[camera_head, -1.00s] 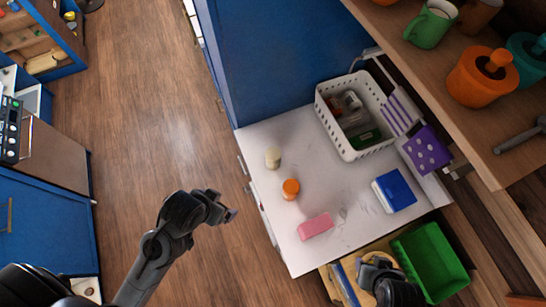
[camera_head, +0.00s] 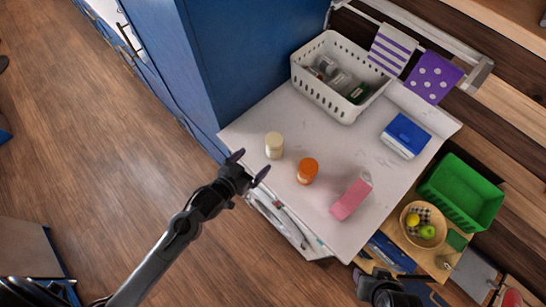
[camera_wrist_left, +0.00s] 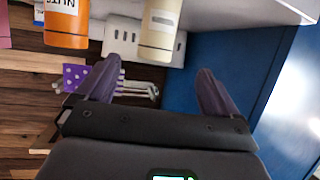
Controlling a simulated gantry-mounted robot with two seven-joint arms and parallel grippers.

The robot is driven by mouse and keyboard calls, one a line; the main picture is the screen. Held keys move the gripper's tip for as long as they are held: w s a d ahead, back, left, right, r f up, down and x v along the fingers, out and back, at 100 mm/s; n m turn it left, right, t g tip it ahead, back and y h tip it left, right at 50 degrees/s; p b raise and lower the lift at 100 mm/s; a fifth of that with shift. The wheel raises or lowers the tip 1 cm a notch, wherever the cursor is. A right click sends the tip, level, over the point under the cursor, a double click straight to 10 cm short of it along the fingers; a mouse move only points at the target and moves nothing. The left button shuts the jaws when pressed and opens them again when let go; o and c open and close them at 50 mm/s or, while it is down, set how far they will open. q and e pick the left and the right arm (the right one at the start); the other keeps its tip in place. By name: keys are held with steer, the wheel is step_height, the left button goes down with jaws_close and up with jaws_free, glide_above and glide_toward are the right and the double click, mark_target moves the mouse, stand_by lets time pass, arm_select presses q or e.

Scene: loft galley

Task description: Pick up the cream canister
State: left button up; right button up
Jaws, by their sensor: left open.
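The cream canister (camera_head: 274,145) stands upright on the white counter (camera_head: 300,225), near its left edge. It also shows in the left wrist view (camera_wrist_left: 160,25), beyond the fingers and between their lines. My left gripper (camera_head: 250,167) is open and empty, at the counter's left edge just short of the canister and not touching it. In the left wrist view its two purple fingertips (camera_wrist_left: 158,85) are spread wide. My right gripper (camera_head: 378,285) is at the bottom edge of the head view, partly cut off; its fingers cannot be made out.
An orange jar (camera_head: 307,171) stands right of the canister. A tall blue cabinet (camera_head: 250,60) rises behind. A green bin (camera_head: 462,193) is at right.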

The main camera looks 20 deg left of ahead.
mark_target(274, 143)
arm_select(q)
steer(key=x, duration=0.6)
steer(key=shift+w, duration=0.15)
steer(key=shift+d+r+x, duration=0.1)
steer(key=shift+d+x, duration=0.05)
steer(key=shift+x, duration=1.35)
steer(key=shift+d+r+x, duration=0.1)
steer(key=shift+r+x, duration=0.05)
steer(key=shift+x, duration=1.35)
steer(key=c, duration=1.1)
steer(key=shift+c, duration=0.5)
steer(key=shift+r, duration=0.15)
